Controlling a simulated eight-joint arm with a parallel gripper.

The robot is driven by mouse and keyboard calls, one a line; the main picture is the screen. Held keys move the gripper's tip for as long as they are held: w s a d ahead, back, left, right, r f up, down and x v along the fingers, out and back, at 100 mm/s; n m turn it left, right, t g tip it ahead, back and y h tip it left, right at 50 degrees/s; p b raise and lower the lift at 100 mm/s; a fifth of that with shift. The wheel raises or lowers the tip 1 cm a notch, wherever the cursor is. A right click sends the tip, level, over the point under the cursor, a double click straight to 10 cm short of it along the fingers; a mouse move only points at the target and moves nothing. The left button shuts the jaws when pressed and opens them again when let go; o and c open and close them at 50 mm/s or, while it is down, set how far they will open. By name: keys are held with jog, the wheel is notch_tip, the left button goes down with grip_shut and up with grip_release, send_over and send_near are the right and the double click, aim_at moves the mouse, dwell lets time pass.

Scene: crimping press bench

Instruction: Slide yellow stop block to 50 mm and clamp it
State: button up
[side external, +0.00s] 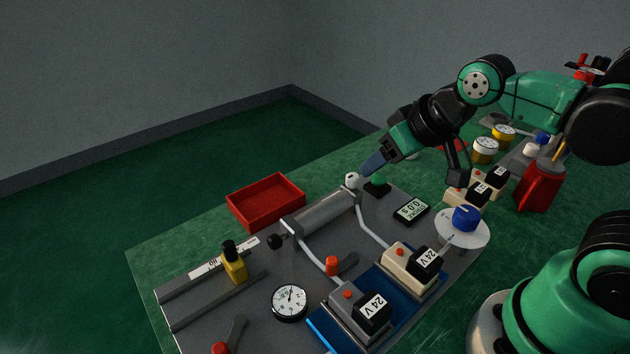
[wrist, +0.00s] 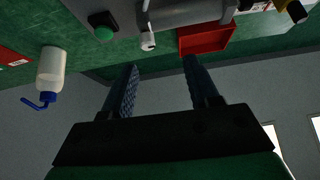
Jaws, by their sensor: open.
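The yellow stop block (side external: 234,266), with a black knob on top, sits on the rail (side external: 175,299) at the left end of the grey bench plate, beside the white scale (side external: 206,265). The scale reading at the block is too small to tell. In the wrist view the block (wrist: 279,5) shows partly at the top right edge. My gripper (side external: 368,170) is near the far end of the grey cylinder, well away from the block. In the wrist view my gripper (wrist: 158,75) is open, its two fingers apart with nothing between them.
A red tray (side external: 266,201) lies behind the grey cylinder (side external: 325,214). A round dial gauge (side external: 290,302), an orange-red knob (side external: 332,265) and 24 V boxes (side external: 371,312) stand in front. A green button (side external: 378,181) is near my gripper. A white bottle (wrist: 50,70) shows in the wrist view.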

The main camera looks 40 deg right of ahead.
jog(key=n+g, duration=0.7)
jog(key=n, duration=1.9)
send_over(219, 347)
notch_tip(219, 347, down, 6)
jog(key=shift+d+f, duration=0.1)
jog(key=shift+s+f, duration=0.1)
jog(key=shift+f, duration=2.8)
grip_shut()
